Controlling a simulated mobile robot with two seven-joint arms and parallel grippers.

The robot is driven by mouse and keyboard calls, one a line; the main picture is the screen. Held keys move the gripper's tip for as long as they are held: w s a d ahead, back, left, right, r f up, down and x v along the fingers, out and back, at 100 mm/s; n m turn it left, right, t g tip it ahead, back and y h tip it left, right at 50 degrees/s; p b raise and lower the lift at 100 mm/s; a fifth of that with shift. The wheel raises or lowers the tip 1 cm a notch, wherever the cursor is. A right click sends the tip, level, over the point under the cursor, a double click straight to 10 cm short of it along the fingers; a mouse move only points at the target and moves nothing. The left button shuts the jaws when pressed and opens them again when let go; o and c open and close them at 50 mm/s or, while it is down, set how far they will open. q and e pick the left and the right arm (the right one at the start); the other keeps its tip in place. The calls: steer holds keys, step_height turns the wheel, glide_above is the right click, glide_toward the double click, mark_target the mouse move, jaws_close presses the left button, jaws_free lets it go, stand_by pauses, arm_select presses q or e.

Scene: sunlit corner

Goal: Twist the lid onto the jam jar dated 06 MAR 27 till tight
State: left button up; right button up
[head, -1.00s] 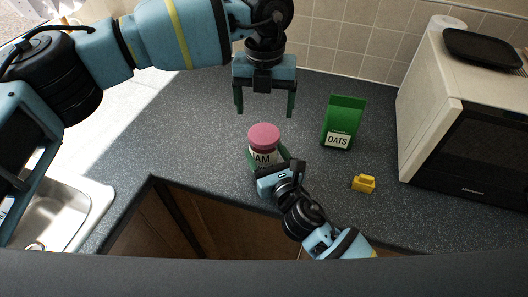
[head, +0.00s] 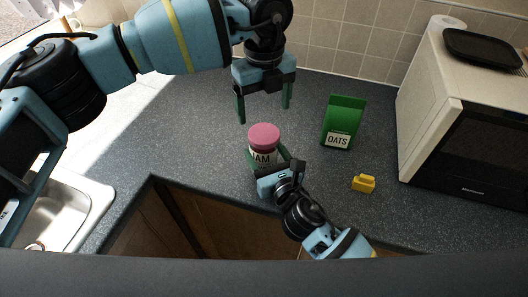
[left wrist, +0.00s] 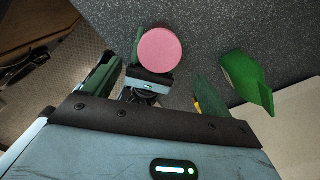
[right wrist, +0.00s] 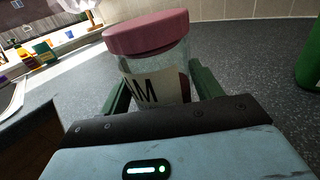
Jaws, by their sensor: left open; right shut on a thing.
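The jam jar (head: 264,157) stands upright on the counter, with the pink lid (head: 264,137) on its mouth. In the right wrist view the clear jar (right wrist: 155,60) and lid (right wrist: 147,32) are close; only part of the label shows and no date is readable. My right gripper (head: 268,160) is shut around the jar's body, low at its sides. My left gripper (head: 264,113) is open and empty, pointing down above and behind the lid, apart from it. The left wrist view shows the lid's round top (left wrist: 159,50) beyond the fingers. Lid tightness cannot be told.
A green OATS packet (head: 343,122) stands right of the jar. A small yellow object (head: 363,183) lies nearer the front edge. A microwave (head: 470,130) with a black tray (head: 482,48) on top fills the right. A sink (head: 70,210) is at left.

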mark_target(264, 133)
arm_select(q)
steer(key=shift+f, duration=3.9)
